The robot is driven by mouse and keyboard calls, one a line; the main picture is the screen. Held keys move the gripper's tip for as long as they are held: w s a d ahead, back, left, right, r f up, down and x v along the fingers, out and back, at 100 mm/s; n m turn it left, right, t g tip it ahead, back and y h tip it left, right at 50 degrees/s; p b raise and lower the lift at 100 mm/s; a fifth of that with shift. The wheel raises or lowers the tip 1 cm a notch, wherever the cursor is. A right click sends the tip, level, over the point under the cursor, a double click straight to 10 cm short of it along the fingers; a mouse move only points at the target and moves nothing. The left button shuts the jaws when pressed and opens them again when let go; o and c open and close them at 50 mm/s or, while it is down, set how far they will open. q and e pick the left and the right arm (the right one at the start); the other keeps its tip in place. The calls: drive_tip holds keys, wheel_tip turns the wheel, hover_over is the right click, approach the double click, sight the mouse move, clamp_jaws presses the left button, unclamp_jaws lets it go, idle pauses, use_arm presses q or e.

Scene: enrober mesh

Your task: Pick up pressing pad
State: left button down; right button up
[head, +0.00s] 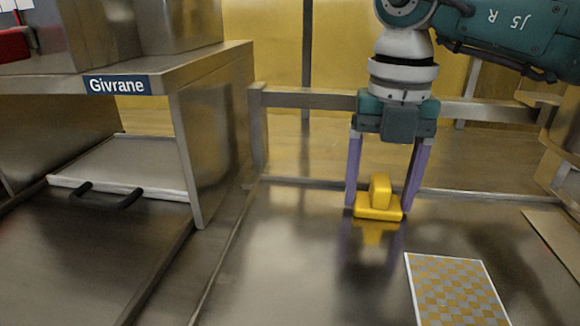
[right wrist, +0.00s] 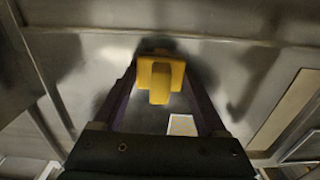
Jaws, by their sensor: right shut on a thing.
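The pressing pad (head: 379,207) is yellow, with a flat base and an upright rounded grip. My right gripper (head: 380,205) points down with its purple fingers on either side of the pad and is shut on it. The pad's reflection shows below it on the shiny metal surface; I cannot tell for certain whether its base touches that surface. In the right wrist view the pad (right wrist: 160,75) sits between the fingertips (right wrist: 160,82). My left gripper is not in view.
A checkered gold and grey card (head: 455,290) with a white edge lies at the front right. A metal housing labelled Givrane (head: 118,85) stands at the left, with a black-handled tray (head: 120,165) under it. A rail (head: 300,98) runs behind. The metal surface (head: 290,270) is clear front left of the pad.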

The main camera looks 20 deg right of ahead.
drive_tip(key=c, duration=0.6)
wheel_tip(320, 180, up, 11)
drive_tip(key=p, duration=0.1)
wheel_tip(320, 180, up, 8)
drive_tip(key=p, duration=0.3)
hover_over(381, 180)
drive_tip(key=shift+r, duration=0.55)
